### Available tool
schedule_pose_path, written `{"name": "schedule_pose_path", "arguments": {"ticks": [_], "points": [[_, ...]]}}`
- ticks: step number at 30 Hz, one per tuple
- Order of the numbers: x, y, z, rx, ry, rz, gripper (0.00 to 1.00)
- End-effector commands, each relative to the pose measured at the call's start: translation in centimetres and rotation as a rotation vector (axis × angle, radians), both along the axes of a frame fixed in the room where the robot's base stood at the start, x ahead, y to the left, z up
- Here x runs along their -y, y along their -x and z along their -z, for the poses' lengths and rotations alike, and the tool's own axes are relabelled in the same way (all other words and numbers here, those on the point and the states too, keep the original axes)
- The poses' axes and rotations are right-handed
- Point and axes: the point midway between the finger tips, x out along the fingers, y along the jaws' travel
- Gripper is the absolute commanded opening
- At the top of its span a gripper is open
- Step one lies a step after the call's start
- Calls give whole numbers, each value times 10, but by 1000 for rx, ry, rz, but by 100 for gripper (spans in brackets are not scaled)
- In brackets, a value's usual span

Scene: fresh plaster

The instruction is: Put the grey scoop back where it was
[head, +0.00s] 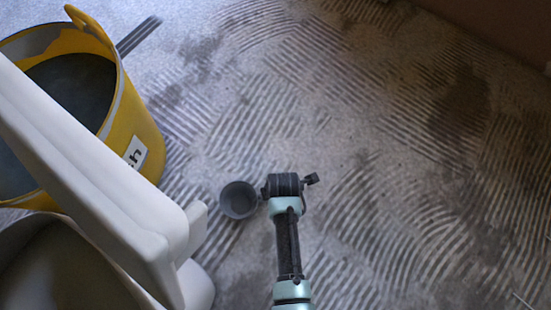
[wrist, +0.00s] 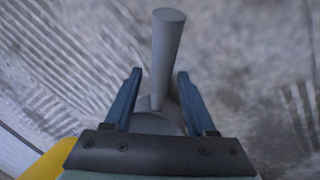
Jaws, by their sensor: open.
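The grey scoop (head: 239,200) shows in the head view as a round cup just left of my gripper (head: 284,187). In the wrist view the scoop's handle (wrist: 168,45) runs up the picture between the two blue fingers of my gripper (wrist: 159,76). The fingers are apart, with a gap on each side of the handle. Part of the scoop's bowl is hidden behind the gripper's dark front plate. In the head view the fingers and the handle are hidden. I cannot tell whether the scoop rests fully on the floor.
A yellow bucket (head: 146,115) with a dark inside and a partly hidden label stands at the left. Its yellow also shows in the lower left of the wrist view (wrist: 48,160). A thin dark strip (head: 138,36) lies behind it. The grooved plaster-marked floor (head: 400,150) is clear to the right.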

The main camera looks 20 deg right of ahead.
Motion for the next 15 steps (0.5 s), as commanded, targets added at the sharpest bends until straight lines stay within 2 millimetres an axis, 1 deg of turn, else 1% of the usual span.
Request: {"name": "schedule_pose_path", "arguments": {"ticks": [4,7,11,15], "points": [[0,0,-3,0,0,0,56],[0,2,-13,-1,0,0,56],[0,5,-33,0,0,0,56],[0,11,-60,0,0,0,56]]}}
